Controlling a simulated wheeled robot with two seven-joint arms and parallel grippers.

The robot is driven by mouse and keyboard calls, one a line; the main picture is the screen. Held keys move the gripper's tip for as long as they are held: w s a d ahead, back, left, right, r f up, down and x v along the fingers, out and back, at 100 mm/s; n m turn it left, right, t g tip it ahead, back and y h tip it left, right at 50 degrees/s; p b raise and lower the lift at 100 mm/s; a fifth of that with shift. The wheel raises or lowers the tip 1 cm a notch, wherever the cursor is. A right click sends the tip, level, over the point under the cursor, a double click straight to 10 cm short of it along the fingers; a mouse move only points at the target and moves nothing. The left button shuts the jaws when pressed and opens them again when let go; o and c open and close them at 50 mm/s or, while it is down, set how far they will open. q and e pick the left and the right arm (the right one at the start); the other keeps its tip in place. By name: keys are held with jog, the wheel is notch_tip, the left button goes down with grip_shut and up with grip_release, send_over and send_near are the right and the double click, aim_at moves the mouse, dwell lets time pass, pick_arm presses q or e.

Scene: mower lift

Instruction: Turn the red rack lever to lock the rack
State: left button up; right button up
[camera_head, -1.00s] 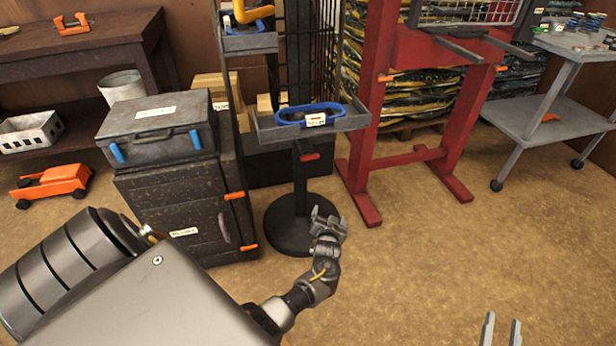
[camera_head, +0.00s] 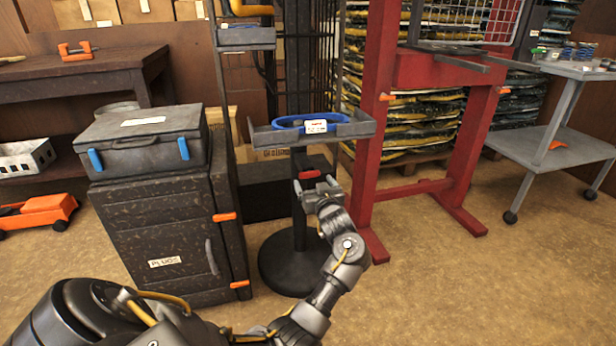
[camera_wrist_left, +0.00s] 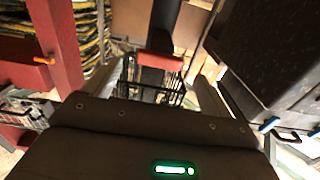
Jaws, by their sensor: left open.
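The red lever (camera_head: 310,175) sits on the dark post of the stand, just under its grey tray (camera_head: 262,139). My left gripper (camera_head: 319,190) is open, right below and in front of the lever in the head view. In the left wrist view, the red lever (camera_wrist_left: 160,61) lies crosswise ahead, roughly in line with the gap of the open left gripper (camera_wrist_left: 166,82). Nothing is held. I cannot tell whether the fingers touch the lever. My right gripper is not in view.
A blue-rimmed item (camera_head: 300,122) lies on the tray above the lever. A dark cabinet (camera_head: 165,230) carrying a grey case (camera_head: 140,140) stands close on the left. A red frame (camera_head: 375,120) stands close on the right. Open floor (camera_head: 480,290) lies front right.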

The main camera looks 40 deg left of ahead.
aim_at(310, 176)
pick_arm(q)
jog(key=b+x, duration=0.1)
jog(key=x, duration=0.2)
jog(key=b+x, duration=0.1)
jog(key=x, duration=0.2)
jog(key=shift+f, duration=0.2)
jog(key=shift+b+x, duration=0.35)
jog(key=shift+x, duration=0.45)
jog(key=shift+r, duration=0.1)
jog(key=shift+c, duration=0.2)
jog(key=c, duration=0.9)
